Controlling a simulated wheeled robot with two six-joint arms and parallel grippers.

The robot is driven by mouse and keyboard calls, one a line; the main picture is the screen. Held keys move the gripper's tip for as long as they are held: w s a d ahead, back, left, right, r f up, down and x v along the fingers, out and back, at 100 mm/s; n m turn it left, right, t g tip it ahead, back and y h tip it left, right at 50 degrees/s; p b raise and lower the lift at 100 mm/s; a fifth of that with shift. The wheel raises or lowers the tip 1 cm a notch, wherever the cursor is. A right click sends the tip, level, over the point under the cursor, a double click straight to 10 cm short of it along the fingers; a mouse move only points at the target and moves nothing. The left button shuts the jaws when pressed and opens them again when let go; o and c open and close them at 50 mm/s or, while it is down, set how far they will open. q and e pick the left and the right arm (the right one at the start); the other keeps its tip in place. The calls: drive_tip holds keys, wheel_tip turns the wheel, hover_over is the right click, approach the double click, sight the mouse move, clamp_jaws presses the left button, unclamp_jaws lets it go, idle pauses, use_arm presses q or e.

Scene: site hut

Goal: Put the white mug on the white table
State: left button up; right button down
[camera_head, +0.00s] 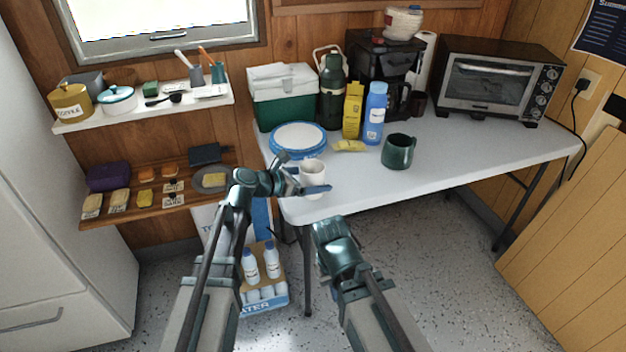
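The white mug (312,170) is upright at the near left corner of the white table (350,192). My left gripper (308,181) has its fingers on either side of the mug, one crossing its near face, and looks shut on it. Whether the mug's base touches the tabletop or is just above it, I cannot tell. My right gripper (331,232) is lower, in front of the table's near edge, away from the mug. Its fingers are foreshortened, so its opening does not show.
A dark green mug (398,151), a blue bottle (375,113) and a yellow carton (353,110) stand farther right. The table's front right is clear. Wall shelves (150,112) lie to the left.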

use_arm(q)
drive_tip(key=shift+s+a+r+p, duration=0.15)
drive_tip(key=shift+a+r+p, duration=0.05)
drive_tip(key=shift+r+p, duration=0.15)
drive_tip(key=p+v, duration=0.4)
drive_tip(key=v, duration=0.7)
drive_tip(key=shift+s+a, duration=0.15)
drive_tip(key=shift+a, duration=0.05)
